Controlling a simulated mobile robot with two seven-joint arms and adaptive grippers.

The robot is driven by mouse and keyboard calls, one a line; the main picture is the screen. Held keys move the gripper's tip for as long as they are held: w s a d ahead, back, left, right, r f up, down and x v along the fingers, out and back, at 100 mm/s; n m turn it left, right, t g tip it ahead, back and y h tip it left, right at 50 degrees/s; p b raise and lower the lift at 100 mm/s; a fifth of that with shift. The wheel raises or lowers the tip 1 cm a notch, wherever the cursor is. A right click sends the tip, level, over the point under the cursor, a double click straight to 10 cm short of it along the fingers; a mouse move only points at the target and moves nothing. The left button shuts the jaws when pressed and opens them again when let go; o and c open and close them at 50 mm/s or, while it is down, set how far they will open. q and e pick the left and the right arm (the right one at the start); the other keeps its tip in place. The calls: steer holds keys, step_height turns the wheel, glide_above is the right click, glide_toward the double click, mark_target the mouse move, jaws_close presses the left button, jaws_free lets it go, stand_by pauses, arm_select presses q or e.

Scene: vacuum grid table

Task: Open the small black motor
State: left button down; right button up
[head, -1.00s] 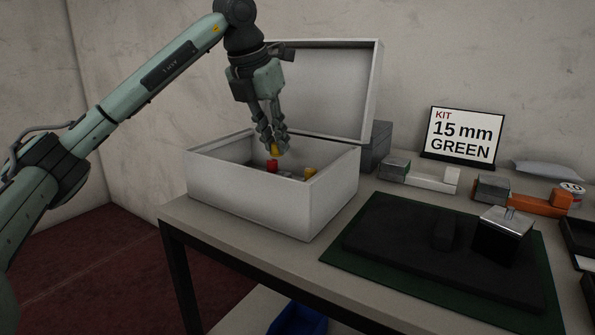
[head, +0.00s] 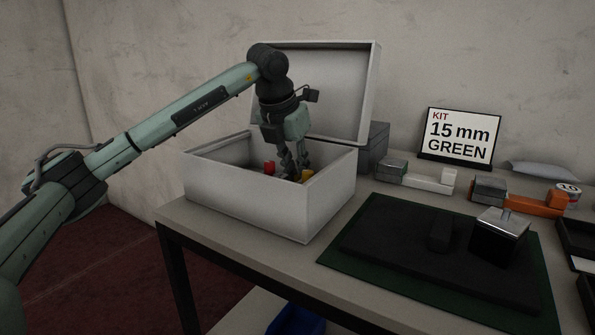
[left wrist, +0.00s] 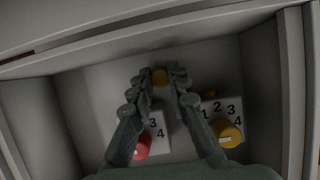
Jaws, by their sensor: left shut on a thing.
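No thing in view is clearly marked as the small black motor. A black block with a shiny silver top (head: 498,236) and a small dark block (head: 441,234) stand on the black pad (head: 395,238). My left gripper (head: 292,172) reaches down into the open white box (head: 275,205), well left of the pad. My right gripper is not in view.
Inside the box are white numbered blocks with a red knob (left wrist: 142,147) and a yellow knob (left wrist: 229,133). The raised lid (head: 345,90) stands behind. A kit sign (head: 459,137), orange part (head: 535,205) and dark trays (head: 578,242) stand right. The front of the pad is clear.

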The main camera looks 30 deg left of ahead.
arm_select(q)
steer(key=c, duration=1.5)
jaws_free()
steer(key=shift+f, duration=0.1)
steer(key=shift+o, duration=0.2)
steer(key=v, duration=1.2)
